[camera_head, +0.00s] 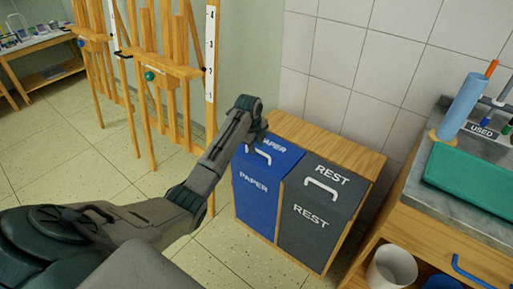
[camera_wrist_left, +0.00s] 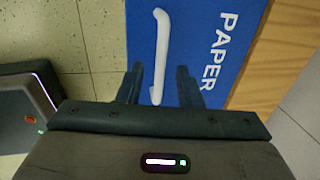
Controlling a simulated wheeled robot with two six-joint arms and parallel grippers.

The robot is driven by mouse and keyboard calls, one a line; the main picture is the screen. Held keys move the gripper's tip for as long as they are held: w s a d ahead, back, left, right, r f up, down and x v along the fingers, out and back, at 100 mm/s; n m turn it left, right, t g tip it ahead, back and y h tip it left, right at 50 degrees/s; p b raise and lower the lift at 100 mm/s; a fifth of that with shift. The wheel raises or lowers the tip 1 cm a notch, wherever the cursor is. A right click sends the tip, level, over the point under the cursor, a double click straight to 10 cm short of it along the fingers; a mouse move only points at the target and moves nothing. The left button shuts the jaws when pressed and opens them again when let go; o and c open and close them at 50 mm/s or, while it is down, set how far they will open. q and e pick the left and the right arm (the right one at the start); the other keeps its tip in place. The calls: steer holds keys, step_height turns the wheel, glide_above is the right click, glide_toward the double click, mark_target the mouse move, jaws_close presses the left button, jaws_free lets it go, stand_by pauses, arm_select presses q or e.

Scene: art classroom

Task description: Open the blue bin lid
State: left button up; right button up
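The blue bin (camera_head: 255,202), marked PAPER, stands in a wooden cabinet against the tiled wall. Its blue lid (camera_head: 284,158) looks closed and has a white bar handle (camera_head: 262,156). My left gripper (camera_head: 254,127) is above the lid, at its left part, and hides some of the lettering. In the left wrist view the gripper (camera_wrist_left: 160,78) is open, with one finger on each side of the white handle (camera_wrist_left: 160,45) in the picture. The blue lid (camera_wrist_left: 195,45) fills the space behind it. I cannot tell whether the fingers touch the handle. My right gripper is not in view.
The grey REST bin (camera_head: 308,226) with its own white handle (camera_head: 322,187) adjoins on the right. Wooden easels (camera_head: 150,75) stand at the left. A sink counter (camera_head: 470,213) with a white bucket (camera_head: 391,267) below is at the right. Floor is free before the easels.

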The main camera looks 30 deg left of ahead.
arm_select(q)
steer(key=shift+w+f, duration=0.1)
steer(key=shift+f, duration=0.3)
jaws_close()
steer(key=shift+r, duration=0.1)
